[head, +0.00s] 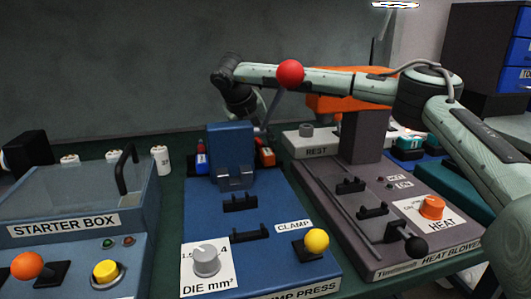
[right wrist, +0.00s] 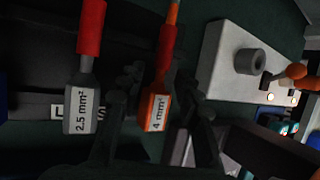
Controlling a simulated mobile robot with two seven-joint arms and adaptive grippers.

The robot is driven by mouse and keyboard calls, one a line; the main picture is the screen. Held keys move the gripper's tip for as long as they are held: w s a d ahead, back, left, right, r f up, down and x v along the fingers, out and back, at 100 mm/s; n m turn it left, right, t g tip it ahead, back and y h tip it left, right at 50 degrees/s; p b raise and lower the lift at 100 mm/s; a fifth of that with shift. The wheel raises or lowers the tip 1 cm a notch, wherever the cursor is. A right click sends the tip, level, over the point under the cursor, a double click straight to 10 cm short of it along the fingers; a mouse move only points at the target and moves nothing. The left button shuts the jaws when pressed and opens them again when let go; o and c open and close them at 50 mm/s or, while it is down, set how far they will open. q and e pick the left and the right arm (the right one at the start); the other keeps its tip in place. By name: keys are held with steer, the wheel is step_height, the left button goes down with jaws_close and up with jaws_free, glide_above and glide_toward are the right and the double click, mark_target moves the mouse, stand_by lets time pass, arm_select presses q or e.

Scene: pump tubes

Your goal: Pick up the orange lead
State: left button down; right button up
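The orange lead (right wrist: 156,107) shows in the right wrist view, with a red sleeve at its upper end and a "4 mm²" label. My right gripper (right wrist: 158,82) has its two dark fingers apart, one on each side of the lead; I see gaps on both sides. In the head view the orange lead (head: 267,157) shows as a small piece behind the blue crimp press. My right gripper (head: 242,100) is there above and behind the press, its fingertips hidden. My left gripper is not in view.
A grey lead (right wrist: 82,105) marked "2.5 mm²" stands left of the orange one. The press lever's red ball (head: 290,72) rises in front of my right arm. The white rest block (head: 312,148) stands to the right. A starter box (head: 60,205) is at the left.

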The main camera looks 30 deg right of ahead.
steer(key=shift+d+f, duration=0.1)
steer(key=shift+f, duration=0.05)
jaws_close()
stand_by(0.4)
